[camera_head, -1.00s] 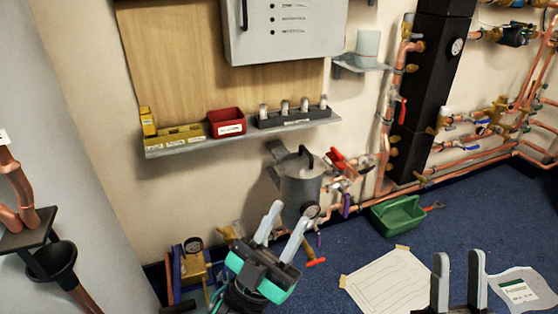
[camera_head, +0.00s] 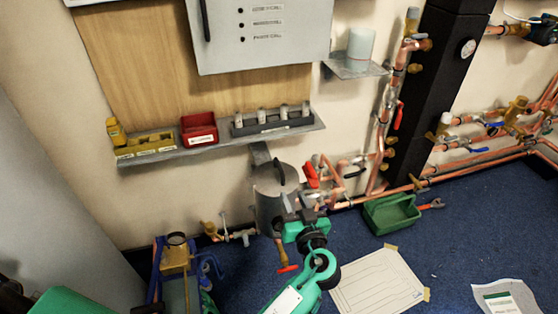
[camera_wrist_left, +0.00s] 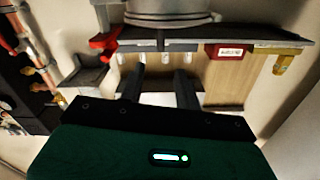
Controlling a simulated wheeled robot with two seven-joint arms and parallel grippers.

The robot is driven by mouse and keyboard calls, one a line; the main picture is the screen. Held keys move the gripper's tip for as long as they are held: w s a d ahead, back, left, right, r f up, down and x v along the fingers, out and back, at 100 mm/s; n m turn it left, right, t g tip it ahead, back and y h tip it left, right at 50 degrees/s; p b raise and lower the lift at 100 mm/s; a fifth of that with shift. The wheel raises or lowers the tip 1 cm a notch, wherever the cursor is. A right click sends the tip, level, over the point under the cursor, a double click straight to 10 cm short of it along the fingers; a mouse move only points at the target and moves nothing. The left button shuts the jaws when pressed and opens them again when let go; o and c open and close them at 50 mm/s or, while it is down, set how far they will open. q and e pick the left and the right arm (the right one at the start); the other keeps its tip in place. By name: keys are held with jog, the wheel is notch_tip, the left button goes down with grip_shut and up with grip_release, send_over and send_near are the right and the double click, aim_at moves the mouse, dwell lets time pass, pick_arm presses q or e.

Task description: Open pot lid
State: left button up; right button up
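The grey metal pot (camera_head: 268,208) stands by the wall below the shelf, with its lid (camera_head: 265,178) on top and a dark curved handle on the lid. My left gripper (camera_head: 305,214) is in front of the pot at its right side, covering part of it. In the left wrist view the two dark fingers (camera_wrist_left: 160,88) are apart with nothing between them, so it is open. The pot (camera_wrist_left: 165,12) shows there at the top edge, beyond the fingertips; whether they touch it cannot be told. My right gripper is out of view.
Copper pipes with a red-handled valve (camera_head: 311,175) run close at the pot's right. The shelf (camera_head: 220,141) with a red bin (camera_head: 199,130) hangs above and behind. A green tray (camera_head: 391,213) and a paper sheet (camera_head: 378,284) lie on the blue floor at right.

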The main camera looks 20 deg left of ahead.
aim_at(281, 171)
pick_arm(q)
jog(key=x, duration=1.3)
jog(key=shift+w+a+p, duration=0.25)
jog(key=shift+p, duration=0.05)
grip_shut()
